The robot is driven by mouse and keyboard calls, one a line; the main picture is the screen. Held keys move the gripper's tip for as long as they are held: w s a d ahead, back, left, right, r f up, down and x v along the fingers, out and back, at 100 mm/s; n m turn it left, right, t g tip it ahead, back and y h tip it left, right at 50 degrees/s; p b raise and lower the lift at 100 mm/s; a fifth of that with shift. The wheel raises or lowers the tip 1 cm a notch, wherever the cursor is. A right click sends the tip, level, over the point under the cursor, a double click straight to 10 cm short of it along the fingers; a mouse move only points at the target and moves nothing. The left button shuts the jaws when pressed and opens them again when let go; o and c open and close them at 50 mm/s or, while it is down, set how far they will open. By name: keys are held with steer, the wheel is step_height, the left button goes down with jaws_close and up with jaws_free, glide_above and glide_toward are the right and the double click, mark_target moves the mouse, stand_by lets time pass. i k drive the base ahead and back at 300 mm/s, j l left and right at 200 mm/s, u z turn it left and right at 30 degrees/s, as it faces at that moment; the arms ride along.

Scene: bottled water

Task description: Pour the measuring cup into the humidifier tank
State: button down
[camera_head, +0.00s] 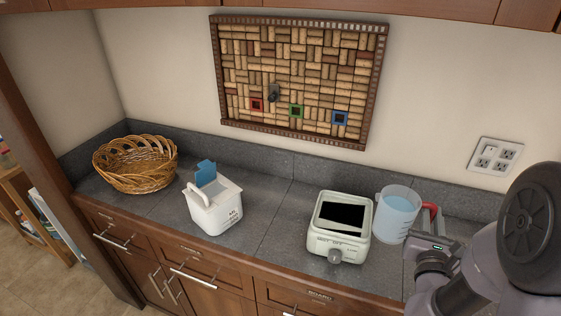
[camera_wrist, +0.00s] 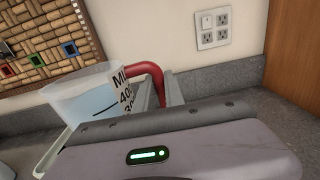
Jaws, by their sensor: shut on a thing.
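The clear measuring cup (camera_head: 397,216) holds pale blue water and looks about upright, just right of a boxy appliance; I cannot tell whether its base touches the counter. My gripper (camera_head: 431,236) is shut on its red handle, which shows better in the wrist view (camera_wrist: 150,72). The cup's printed scale (camera_wrist: 123,90) faces the wrist camera. A white container (camera_head: 216,213) with a carry handle, markings and a raised blue flap (camera_head: 206,172) stands left of centre; it looks like the humidifier tank. The off-white appliance (camera_head: 340,245) has a dark top opening and a front knob.
A wicker basket (camera_head: 135,167) stands at the counter's left end. Bare counter (camera_head: 275,222) lies between the white container and the appliance. A cork board (camera_head: 300,80) with a dark hook and coloured frames hangs behind. A wall outlet plate (camera_head: 495,155) is at right.

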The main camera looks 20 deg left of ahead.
mark_target(216, 206)
steer(key=i+j, duration=0.1)
steer(key=j, duration=0.3)
steer(key=i+j+u, duration=0.15)
steer(key=j, duration=0.2)
steer(key=i+j, duration=0.15)
steer(key=j, duration=0.25)
steer(key=k+u, duration=0.05)
